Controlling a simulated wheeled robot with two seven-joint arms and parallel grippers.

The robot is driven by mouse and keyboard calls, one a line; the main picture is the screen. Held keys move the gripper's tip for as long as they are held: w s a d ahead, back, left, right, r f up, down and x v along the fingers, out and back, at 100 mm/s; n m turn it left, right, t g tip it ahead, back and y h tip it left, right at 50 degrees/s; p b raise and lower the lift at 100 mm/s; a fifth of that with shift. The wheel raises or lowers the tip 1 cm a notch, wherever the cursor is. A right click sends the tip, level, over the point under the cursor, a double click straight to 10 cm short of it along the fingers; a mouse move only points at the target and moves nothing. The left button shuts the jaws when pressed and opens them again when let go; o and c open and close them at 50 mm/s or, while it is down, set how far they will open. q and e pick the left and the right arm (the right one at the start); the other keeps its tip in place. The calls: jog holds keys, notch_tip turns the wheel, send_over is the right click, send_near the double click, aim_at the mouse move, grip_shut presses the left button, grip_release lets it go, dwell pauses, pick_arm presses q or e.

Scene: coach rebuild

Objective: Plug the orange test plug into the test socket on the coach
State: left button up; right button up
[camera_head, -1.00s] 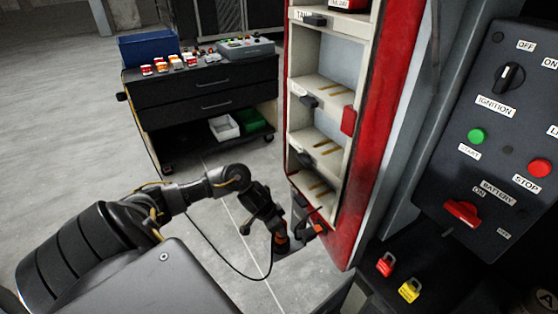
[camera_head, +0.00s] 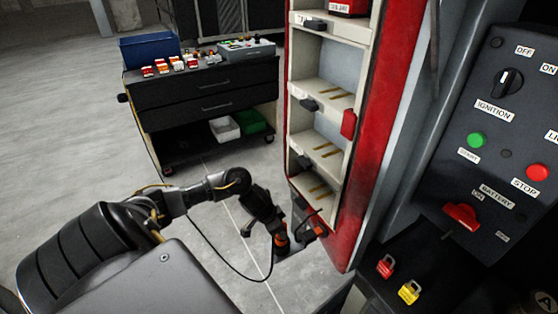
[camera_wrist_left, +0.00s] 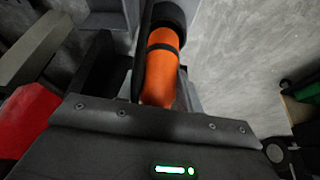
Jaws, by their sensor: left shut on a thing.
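The orange test plug (camera_wrist_left: 160,72) shows large in the left wrist view, with a dark band around it and a black end at the top. In the head view only a small orange part of it (camera_head: 281,241) shows at my left gripper (camera_head: 284,246). That gripper is shut on the plug, low beside the bottom corner of the red-edged coach (camera_head: 372,155). A dark grey fitting with an orange-red part (camera_head: 315,228) is just right of the gripper; I cannot tell whether it is the test socket, or whether the plug touches it. My right gripper is out of view.
Open coach shelves (camera_head: 322,125) rise above the gripper. A control panel (camera_head: 497,130) and red and yellow padlocks (camera_head: 409,291) are at the right. A black drawer cart (camera_head: 205,100) stands behind.

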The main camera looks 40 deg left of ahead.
pick_arm(q)
jog(key=shift+f, duration=0.1)
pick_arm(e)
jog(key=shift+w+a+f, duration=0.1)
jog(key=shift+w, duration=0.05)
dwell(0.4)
pick_arm(q)
jog(key=shift+f+b, duration=0.8)
jog(key=shift+f, duration=0.45)
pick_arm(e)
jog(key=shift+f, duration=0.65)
pick_arm(q)
jog(key=shift+r+p, duration=0.25)
jog(key=shift+p, duration=0.35)
jog(key=shift+f, duration=0.15)
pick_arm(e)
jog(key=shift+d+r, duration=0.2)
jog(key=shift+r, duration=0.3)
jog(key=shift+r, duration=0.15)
pick_arm(q)
jog(key=shift+p, duration=0.45)
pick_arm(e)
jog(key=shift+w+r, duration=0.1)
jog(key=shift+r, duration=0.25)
